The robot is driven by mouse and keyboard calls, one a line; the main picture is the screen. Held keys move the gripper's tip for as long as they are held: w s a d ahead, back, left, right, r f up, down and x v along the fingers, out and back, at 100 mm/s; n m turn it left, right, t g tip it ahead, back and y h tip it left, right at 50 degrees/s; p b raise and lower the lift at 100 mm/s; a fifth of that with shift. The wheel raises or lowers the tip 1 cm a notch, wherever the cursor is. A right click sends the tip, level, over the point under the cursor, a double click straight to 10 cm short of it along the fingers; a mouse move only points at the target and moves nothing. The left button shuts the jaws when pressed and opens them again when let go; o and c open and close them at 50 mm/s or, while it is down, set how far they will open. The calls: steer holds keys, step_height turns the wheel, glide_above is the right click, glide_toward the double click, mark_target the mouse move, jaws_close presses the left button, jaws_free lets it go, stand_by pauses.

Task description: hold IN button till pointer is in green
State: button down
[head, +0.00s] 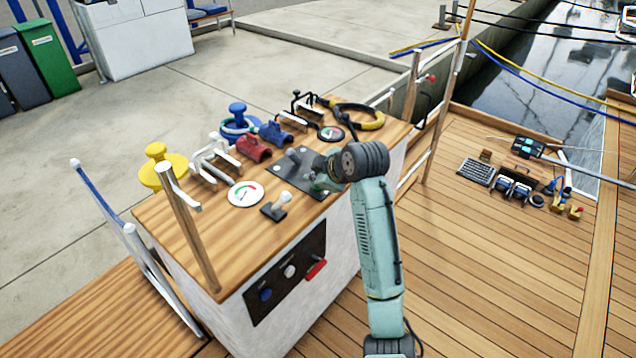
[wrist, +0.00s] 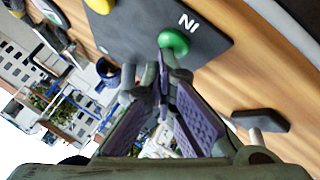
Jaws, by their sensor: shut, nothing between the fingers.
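In the wrist view the green button (wrist: 174,41), beside the letters IN seen upside down, is on a black plate (wrist: 140,30). Part of a yellow button (wrist: 99,5) shows at the top edge. My gripper (wrist: 167,62) is shut and empty, its fingertips at the near edge of the green button; I cannot tell whether they touch it. In the head view my gripper (head: 322,181) is over the right end of the black plate (head: 290,172) and hides part of it. A white round gauge (head: 245,194) with red and green arcs lies to the left; its pointer is too small to read surely.
A second gauge (head: 331,133) lies behind the plate. A small lever on a dark base (head: 276,206) stands in front.

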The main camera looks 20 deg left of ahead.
steer(key=shift+r, duration=0.1)
stand_by(0.8)
steer(key=shift+r+p, duration=0.85)
steer(key=shift+r+p, duration=2.05)
steer(key=shift+r, duration=0.45)
stand_by(1.0)
